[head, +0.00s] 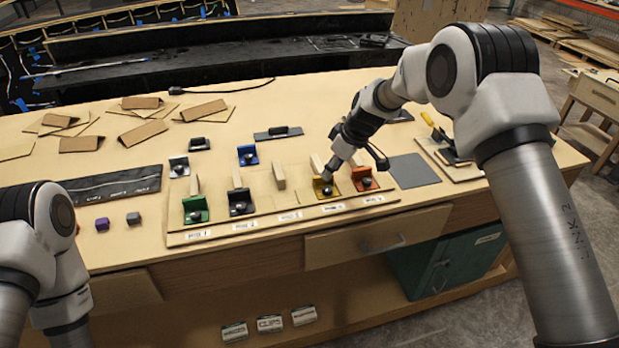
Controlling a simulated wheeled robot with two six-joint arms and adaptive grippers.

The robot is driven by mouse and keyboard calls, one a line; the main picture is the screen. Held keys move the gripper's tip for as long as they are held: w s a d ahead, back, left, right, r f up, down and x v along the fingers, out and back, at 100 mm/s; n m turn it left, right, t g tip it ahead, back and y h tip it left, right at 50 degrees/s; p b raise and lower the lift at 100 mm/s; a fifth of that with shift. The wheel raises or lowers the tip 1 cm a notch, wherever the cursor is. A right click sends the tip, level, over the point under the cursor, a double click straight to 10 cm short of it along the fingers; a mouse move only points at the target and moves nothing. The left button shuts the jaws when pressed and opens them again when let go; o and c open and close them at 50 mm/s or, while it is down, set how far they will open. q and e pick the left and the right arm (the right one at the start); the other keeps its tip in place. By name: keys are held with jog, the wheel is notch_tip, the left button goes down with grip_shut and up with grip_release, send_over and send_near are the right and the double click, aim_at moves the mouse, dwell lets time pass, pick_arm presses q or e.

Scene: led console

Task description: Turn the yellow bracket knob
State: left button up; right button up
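The yellow bracket (321,187) stands on the wooden board in the front row, between a black bracket on its left and an orange one on its right. Its dark knob (327,190) shows at its front. My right gripper (328,176) reaches down from the upper right, with its tip at the top of the yellow bracket and its knob. Whether it touches the knob, and whether its fingers are open, is too small to tell. My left arm shows at the left edge; its gripper is out of view.
The orange bracket (363,178) stands close on the right. The black bracket (241,202) and green bracket (195,209) stand to the left. Upright wooden blocks (279,176) stand behind the row. A grey mat (413,171) lies to the right.

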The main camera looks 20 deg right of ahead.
aim_at(328, 189)
jog(key=f, duration=0.1)
jog(key=d+f+p, duration=0.1)
jog(key=s+f+p, duration=0.1)
jog(key=shift+d+f, duration=0.35)
jog(key=shift+d, duration=0.05)
jog(key=w+a+f, duration=0.2)
jog(key=f, duration=0.1)
jog(key=shift+a+f, duration=0.1)
jog(key=shift+a, duration=0.1)
jog(key=shift+s+d, duration=0.15)
jog(key=shift+d, duration=0.05)
jog(key=shift+s+d, duration=0.2)
grip_shut()
pick_arm(q)
jog(key=r, duration=0.1)
jog(key=d+r, duration=0.1)
jog(key=s+r, duration=0.1)
jog(key=shift+d+r, duration=0.15)
pick_arm(e)
jog(key=shift+a, duration=0.1)
